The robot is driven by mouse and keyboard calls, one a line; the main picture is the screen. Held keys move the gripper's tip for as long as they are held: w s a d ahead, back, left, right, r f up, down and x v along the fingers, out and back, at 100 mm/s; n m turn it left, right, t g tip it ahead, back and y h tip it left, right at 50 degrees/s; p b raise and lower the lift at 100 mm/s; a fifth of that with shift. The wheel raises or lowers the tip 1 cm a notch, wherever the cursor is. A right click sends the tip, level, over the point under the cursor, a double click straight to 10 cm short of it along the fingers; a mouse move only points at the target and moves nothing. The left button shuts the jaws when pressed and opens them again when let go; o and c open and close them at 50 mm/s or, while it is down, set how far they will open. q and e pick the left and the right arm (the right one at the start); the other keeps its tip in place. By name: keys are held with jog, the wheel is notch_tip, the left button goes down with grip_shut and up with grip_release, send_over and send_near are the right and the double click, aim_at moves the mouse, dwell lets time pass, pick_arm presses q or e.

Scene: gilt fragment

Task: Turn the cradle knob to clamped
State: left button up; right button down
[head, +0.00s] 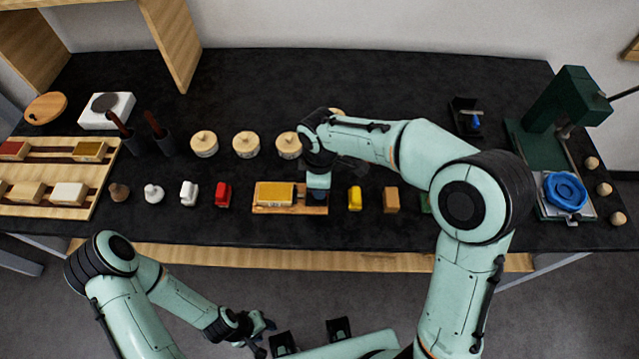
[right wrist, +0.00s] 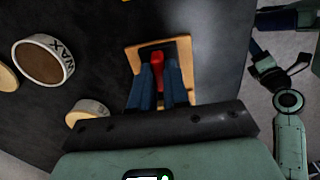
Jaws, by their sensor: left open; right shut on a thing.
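The wooden cradle (head: 262,210) lies near the front middle of the dark bench with a yellow block (head: 275,192) on it. My right gripper (head: 318,188) reaches down over the cradle's right end and hides the knob in the head view. In the right wrist view, the red knob (right wrist: 158,68) stands between the blue fingers of my right gripper (right wrist: 160,80), which are shut on it. The cradle's wooden edge (right wrist: 183,46) shows around it. Which setting the knob points to cannot be told. My left gripper (head: 262,335) is open and empty, low in front of the bench.
A red block (head: 223,194) stands left of the cradle and a yellow one (head: 354,198) right of it. Several round lidded tins (head: 246,144) stand behind. A green press (head: 560,115) and a blue object (head: 565,192) are at the right. A wooden rack (head: 75,185) is at the left.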

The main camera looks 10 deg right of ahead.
jog(key=shift+r, duration=0.1)
dwell(0.4)
jog(key=c, duration=1.1)
grip_release()
pick_arm(q)
jog(key=shift+w+r+p, duration=0.85)
jog(key=shift+r+p, duration=0.05)
jog(key=shift+r, duration=0.25)
pick_arm(e)
notch_tip(320, 180, up, 13)
jog(key=shift+r, duration=0.2)
jog(key=shift+f, duration=0.1)
